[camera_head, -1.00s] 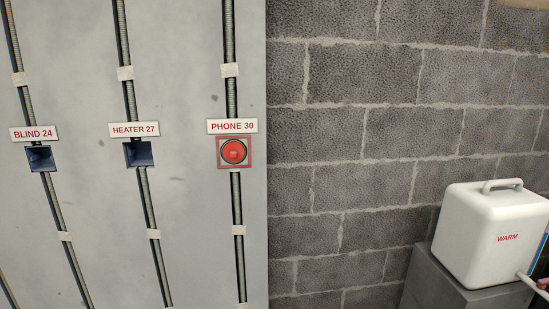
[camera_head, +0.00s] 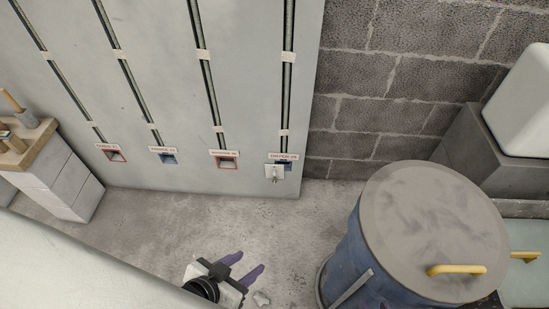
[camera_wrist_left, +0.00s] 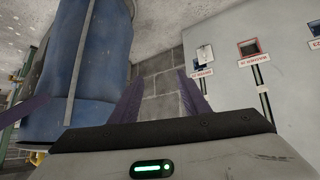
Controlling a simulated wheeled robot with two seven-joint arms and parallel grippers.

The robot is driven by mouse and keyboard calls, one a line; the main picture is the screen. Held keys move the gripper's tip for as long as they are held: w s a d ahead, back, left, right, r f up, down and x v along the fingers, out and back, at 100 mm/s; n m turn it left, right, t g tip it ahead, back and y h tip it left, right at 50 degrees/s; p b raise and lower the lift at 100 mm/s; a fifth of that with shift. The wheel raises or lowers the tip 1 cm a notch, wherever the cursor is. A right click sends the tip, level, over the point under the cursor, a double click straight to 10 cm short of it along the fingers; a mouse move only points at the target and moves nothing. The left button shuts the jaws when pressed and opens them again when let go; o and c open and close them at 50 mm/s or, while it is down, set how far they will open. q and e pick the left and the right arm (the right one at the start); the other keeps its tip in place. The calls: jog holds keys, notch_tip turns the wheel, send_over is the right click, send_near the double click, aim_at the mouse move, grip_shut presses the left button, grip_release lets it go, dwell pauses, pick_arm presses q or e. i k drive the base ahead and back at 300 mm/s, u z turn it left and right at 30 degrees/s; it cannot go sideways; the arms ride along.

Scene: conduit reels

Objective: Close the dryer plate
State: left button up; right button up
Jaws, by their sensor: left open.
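Low on the grey wall panel is a row of small outlet boxes with labels too small to read surely. At the right-hand one, a small pale plate (camera_head: 273,171) stands off a blue box (camera_head: 288,167), leaving part of it uncovered. The pale plate (camera_wrist_left: 205,54) also shows in the left wrist view. My left gripper (camera_head: 246,266) is open and empty, with purple fingers, below and in front of the panel, apart from the plate. It also shows in the left wrist view (camera_wrist_left: 160,88).
A blue drum (camera_head: 345,262) with a grey lid (camera_head: 425,215) and yellow handle stands right of the left gripper. A cabinet (camera_head: 65,178) with a wooden top stands at the left. Bare floor (camera_head: 190,215) lies before the panel.

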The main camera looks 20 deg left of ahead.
aim_at(271, 170)
jog(key=u, duration=1.65)
jog(key=i, duration=1.35)
jog(key=z, duration=2.75)
